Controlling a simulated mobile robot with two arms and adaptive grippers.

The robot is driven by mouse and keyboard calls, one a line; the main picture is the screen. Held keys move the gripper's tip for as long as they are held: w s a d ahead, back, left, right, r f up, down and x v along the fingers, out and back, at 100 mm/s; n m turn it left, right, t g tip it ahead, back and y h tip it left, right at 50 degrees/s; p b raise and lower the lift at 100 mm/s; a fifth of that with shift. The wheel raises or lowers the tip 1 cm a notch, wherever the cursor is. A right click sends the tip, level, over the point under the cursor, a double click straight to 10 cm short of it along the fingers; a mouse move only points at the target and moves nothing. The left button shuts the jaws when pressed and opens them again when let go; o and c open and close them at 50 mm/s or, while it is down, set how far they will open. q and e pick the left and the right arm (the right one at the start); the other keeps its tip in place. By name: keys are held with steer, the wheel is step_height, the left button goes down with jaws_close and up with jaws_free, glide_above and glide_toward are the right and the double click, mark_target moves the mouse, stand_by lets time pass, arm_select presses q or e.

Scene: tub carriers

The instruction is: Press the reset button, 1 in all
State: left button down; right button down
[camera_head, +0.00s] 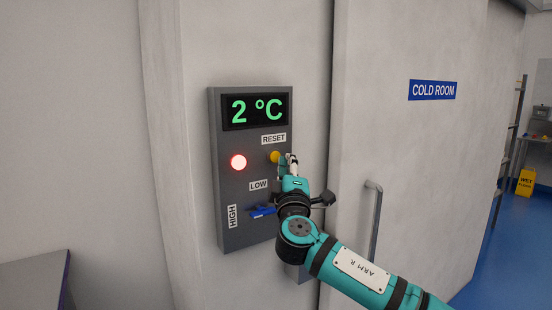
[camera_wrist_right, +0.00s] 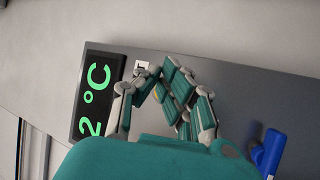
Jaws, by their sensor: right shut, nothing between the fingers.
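The yellow reset button (camera_head: 274,156) sits under the RESET label (camera_head: 273,140) on a grey wall panel (camera_head: 229,200). My right gripper (camera_head: 287,160) is shut and empty, with its fingertips just right of the button in the head view. I cannot tell whether they touch it. In the right wrist view the fingers of my right gripper (camera_wrist_right: 160,74) come together in front of the panel (camera_wrist_right: 230,85) and largely hide the button. My left gripper is not in view.
The panel also carries a green "2 °C" display (camera_head: 257,110), a lit red lamp (camera_head: 238,162) and a blue lever (camera_head: 262,212) between LOW and HIGH labels. A cold room door with a vertical handle (camera_head: 375,215) stands to the right. A yellow wet-floor sign (camera_head: 525,182) is far right.

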stand_by(0.5)
steer(key=shift+w+a+b, duration=0.25)
steer(key=shift+b, duration=0.2)
steer(key=shift+w, duration=0.1)
steer(key=shift+w+a+b, duration=0.3)
steer(key=shift+w+b, duration=0.05)
stand_by(0.5)
steer(key=shift+s+d, duration=0.1)
stand_by(0.3)
steer(key=shift+s+d, duration=0.4)
steer(key=shift+s, duration=0.2)
steer(key=shift+s, duration=0.1)
